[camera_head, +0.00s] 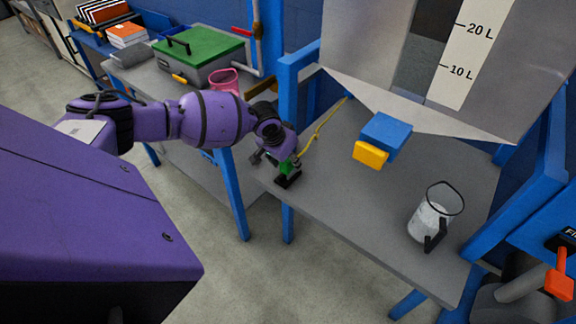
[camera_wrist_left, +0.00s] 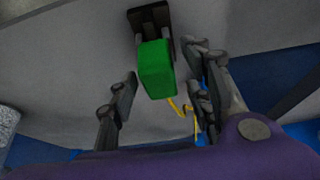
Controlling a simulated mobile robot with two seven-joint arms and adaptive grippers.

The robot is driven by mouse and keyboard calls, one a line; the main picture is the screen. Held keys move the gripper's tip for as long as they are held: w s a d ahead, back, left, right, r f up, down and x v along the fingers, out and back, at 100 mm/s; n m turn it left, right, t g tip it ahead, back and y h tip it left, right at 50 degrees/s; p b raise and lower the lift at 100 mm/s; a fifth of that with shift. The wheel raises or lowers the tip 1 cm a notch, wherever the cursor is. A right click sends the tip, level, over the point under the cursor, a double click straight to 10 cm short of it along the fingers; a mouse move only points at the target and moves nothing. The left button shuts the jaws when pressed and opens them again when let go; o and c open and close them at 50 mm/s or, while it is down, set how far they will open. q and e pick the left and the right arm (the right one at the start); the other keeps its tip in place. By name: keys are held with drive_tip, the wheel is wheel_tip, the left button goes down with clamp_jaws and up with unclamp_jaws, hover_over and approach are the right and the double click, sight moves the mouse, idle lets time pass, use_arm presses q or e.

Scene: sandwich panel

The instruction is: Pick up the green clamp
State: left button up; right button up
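The green clamp (camera_head: 287,169) stands on the grey bench near its left front edge, with a black lower part. In the left wrist view the clamp's green block (camera_wrist_left: 156,70) and black end (camera_wrist_left: 150,19) show ahead of the fingers. My left gripper (camera_head: 276,160) is at the clamp, partly hiding it in the head view. In the left wrist view its fingers are spread, one to the left and the others to the right of the green block, with visible gaps. My right gripper is not in view.
A yellow cord (camera_head: 322,127) lies behind the clamp. A blue post (camera_head: 288,110) rises close to my left gripper. The bench middle is clear.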

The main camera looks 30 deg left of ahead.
use_arm(q)
clamp_jaws()
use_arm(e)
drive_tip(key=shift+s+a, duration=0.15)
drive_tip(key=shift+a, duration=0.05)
use_arm(q)
drive_tip(key=shift+r, duration=0.5)
wheel_tip(320, 180, up, 2)
drive_tip(key=shift+w+r, duration=0.1)
drive_tip(key=shift+r, duration=0.15)
drive_tip(key=s+d+r+p, duration=0.1)
drive_tip(key=s+r, duration=0.3)
drive_tip(key=s, duration=0.3)
drive_tip(key=s+d+r+p, duration=0.1)
drive_tip(key=s+d+r, duration=0.1)
drive_tip(key=s+r, duration=0.3)
drive_tip(key=shift+s+d+r, duration=0.15)
drive_tip(key=shift+s+r, duration=0.15)
drive_tip(key=shift+s, duration=0.6)
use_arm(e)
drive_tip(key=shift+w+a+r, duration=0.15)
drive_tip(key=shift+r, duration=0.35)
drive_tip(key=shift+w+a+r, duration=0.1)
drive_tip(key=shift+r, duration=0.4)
